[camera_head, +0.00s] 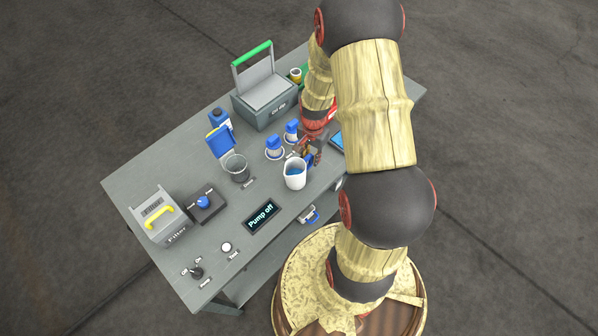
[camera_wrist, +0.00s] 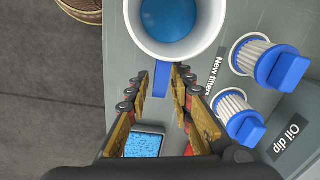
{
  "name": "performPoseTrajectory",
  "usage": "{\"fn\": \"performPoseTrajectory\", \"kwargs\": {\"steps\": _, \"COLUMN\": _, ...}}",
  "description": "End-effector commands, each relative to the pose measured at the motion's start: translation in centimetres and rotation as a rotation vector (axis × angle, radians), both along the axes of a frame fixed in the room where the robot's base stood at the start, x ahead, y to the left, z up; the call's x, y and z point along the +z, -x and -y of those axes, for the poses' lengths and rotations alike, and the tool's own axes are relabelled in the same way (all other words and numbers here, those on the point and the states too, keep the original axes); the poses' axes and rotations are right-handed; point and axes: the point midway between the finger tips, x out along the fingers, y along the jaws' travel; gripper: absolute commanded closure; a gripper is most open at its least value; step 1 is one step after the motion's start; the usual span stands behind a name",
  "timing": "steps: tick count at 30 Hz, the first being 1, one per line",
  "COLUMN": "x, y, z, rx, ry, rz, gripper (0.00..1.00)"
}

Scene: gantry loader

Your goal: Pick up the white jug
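The white jug (camera_head: 294,180) stands upright on the grey workbench, with blue contents inside and a blue handle on the side toward my gripper. In the wrist view the jug (camera_wrist: 140,48) is at the top, cut off by the frame edge. Its blue handle (camera_wrist: 162,83) points down between my fingers. My gripper (camera_wrist: 161,75) is open, with one finger on each side of the handle. A small gap shows at the left finger; the right finger is very close to the handle. In the head view my gripper (camera_head: 311,152) is just behind the jug.
Two white-and-blue filters (camera_head: 274,148) stand close behind the jug, marked "New filters" in the wrist view. A "Pump off" display (camera_head: 262,214) lies in front. A blue-topped pad (camera_wrist: 145,143) lies under my gripper.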

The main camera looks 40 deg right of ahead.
Motion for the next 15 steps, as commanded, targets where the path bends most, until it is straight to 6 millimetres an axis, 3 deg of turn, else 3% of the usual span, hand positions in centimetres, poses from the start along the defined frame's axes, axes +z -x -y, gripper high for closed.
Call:
{"fn": "performPoseTrajectory", "kwargs": {"steps": 10, "x": 0.01, "y": 0.0, "z": 0.0, "rx": 0.0, "ry": 0.0, "rz": 0.0, "gripper": 0.99}}
{"fn": "performPoseTrajectory", "kwargs": {"steps": 15, "x": 0.0, "y": 0.0, "z": 0.0, "rx": 0.0, "ry": 0.0, "rz": 0.0, "gripper": 1.0}}
